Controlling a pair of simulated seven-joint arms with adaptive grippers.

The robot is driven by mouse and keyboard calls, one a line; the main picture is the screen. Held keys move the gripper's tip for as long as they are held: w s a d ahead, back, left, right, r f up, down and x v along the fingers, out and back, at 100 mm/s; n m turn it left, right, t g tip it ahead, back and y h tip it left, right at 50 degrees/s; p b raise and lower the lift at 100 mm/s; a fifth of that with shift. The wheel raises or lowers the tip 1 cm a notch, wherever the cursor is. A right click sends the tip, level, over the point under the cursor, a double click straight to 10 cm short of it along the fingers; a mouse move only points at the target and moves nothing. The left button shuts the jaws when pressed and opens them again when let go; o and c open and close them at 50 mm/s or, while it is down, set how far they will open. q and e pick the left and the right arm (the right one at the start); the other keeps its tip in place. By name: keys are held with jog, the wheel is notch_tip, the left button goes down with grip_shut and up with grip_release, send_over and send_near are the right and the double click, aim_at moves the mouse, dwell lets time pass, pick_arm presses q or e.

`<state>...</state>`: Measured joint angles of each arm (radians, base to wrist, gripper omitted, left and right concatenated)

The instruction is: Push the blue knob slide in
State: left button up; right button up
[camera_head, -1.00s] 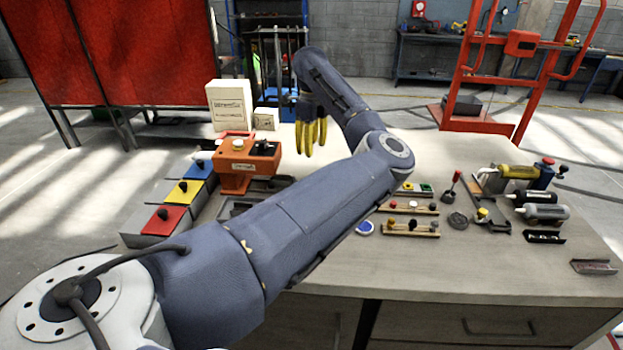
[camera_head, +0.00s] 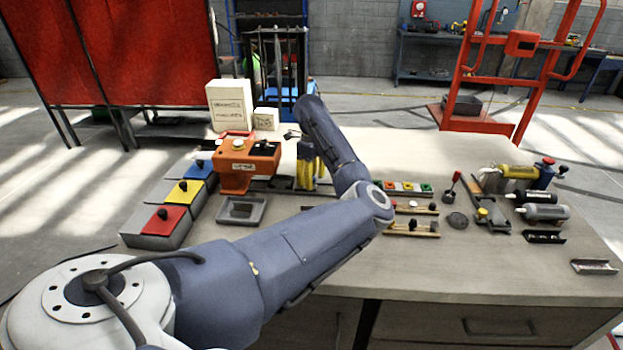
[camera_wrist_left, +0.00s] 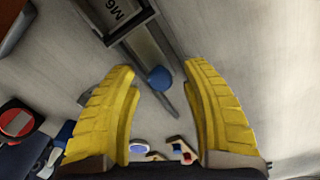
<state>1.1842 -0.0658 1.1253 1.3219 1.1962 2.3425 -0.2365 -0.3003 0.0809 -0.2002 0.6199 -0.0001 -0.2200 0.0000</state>
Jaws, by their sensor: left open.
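In the left wrist view the blue knob (camera_wrist_left: 160,78) stands on a narrow grey slide bar (camera_wrist_left: 167,103), which runs out from a grey holder marked M6 (camera_wrist_left: 143,40). The knob lies between the two yellow fingertips of my left gripper (camera_wrist_left: 160,68), with a gap to each side; whether it touches anything is not clear. The gripper is open and empty. In the head view my left gripper (camera_head: 308,168) points down over the middle of the bench, right of the orange device (camera_head: 240,172). The blue knob cannot be made out there. My right gripper is out of view.
Red, yellow and blue blocks with knobs (camera_head: 168,222) line the bench's left side. A grey tray (camera_head: 242,210) lies in front of the orange device. Small knob racks (camera_head: 411,229) and bottles (camera_head: 545,212) stand to the right. White boxes (camera_head: 229,105) stand at the back.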

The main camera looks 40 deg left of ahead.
pick_arm(q)
jog(key=shift+c, duration=0.6)
grip_shut()
